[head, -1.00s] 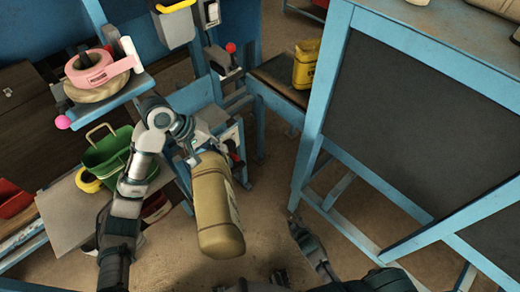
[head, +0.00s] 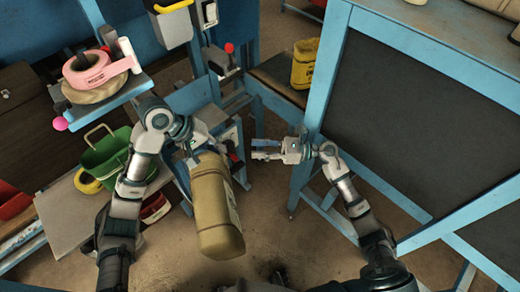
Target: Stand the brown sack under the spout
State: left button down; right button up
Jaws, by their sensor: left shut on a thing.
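The brown sack (head: 217,208) hangs upright but slightly tilted, its lower end toward me, with dark print along its right side. My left gripper (head: 203,155) is shut on its top edge; the fingertips are partly hidden by the wrist. My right gripper (head: 263,149) is right of the sack's top, apart from it, with its fingers parted and nothing between them. A grey box with a yellow handle (head: 172,22) hangs at the top, above and beyond the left gripper. I cannot tell for certain which part is the spout.
A yellow sack (head: 304,64) stands on a dark-topped blue bench (head: 280,82). A blue-framed dark panel (head: 420,120) fills the right. Brown floor is open around the held sack.

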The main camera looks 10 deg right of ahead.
jog(key=w+a+n+g, duration=0.1)
jog(key=a+n, duration=0.1)
jog(key=a, duration=1)
jog(key=shift+w+g+h, duration=0.15)
jog(key=shift+g+h, duration=0.15)
jog(key=shift+h, duration=0.1)
jog(key=shift+r, duration=0.1)
grip_shut()
pick_arm(q)
jog(key=c, duration=1.2)
grip_release()
